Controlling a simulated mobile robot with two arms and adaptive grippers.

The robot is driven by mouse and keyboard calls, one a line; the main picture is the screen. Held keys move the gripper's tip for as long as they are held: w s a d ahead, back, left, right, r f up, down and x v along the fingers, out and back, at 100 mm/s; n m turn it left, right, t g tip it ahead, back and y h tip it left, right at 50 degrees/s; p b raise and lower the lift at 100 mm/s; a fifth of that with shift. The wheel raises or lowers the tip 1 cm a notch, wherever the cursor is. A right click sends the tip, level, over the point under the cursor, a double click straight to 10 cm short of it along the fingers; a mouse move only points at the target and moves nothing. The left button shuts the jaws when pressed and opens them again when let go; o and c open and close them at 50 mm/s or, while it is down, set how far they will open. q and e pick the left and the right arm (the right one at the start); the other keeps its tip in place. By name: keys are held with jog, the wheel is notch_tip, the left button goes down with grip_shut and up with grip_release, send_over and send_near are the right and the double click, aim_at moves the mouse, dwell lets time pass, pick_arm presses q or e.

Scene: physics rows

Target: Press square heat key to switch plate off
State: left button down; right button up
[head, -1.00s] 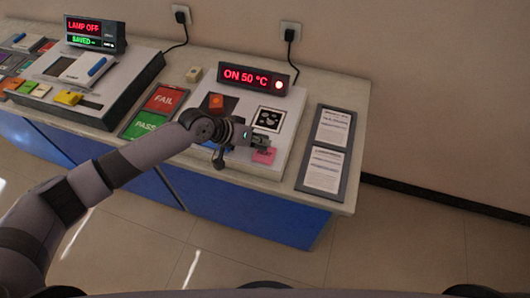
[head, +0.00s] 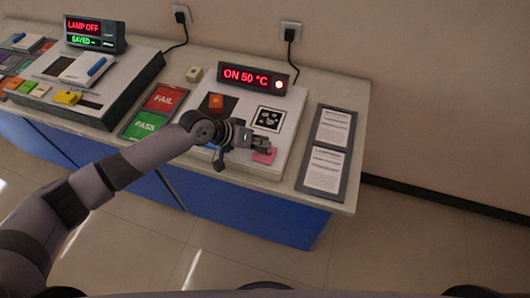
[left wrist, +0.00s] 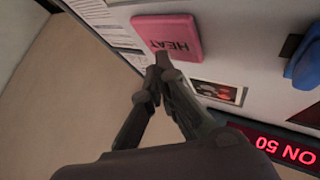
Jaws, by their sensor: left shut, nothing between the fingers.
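The square heat key (head: 264,156) is pink and sits at the front of the white hot plate unit (head: 283,137). In the left wrist view the key (left wrist: 172,32) shows the word HEAT. My left gripper (head: 262,143) is shut and empty, just over the key's back edge in the head view. In the left wrist view the gripper (left wrist: 160,68) has its fingertips at the key's lettered edge; I cannot tell whether they touch it. The display (head: 253,77) reads ON 50 °C in red beside a lit round lamp. My right gripper is not in view.
A dark patterned square (head: 269,117) and an orange-red piece (head: 216,102) are on the unit. A FAIL/PASS board (head: 152,110) lies left, a document board (head: 327,155) right. Another device with a LAMP OFF display (head: 84,28) stands far left.

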pick_arm(q)
jog(key=shift+f+b, duration=0.3)
jog(key=shift+f, duration=0.2)
dwell(0.4)
jog(key=shift+r, duration=0.1)
jog(key=shift+r+p, duration=0.85)
jog(key=shift+p, duration=0.05)
notch_tip(320, 180, up, 6)
jog(key=p, duration=0.5)
jog(key=shift+p, duration=0.3)
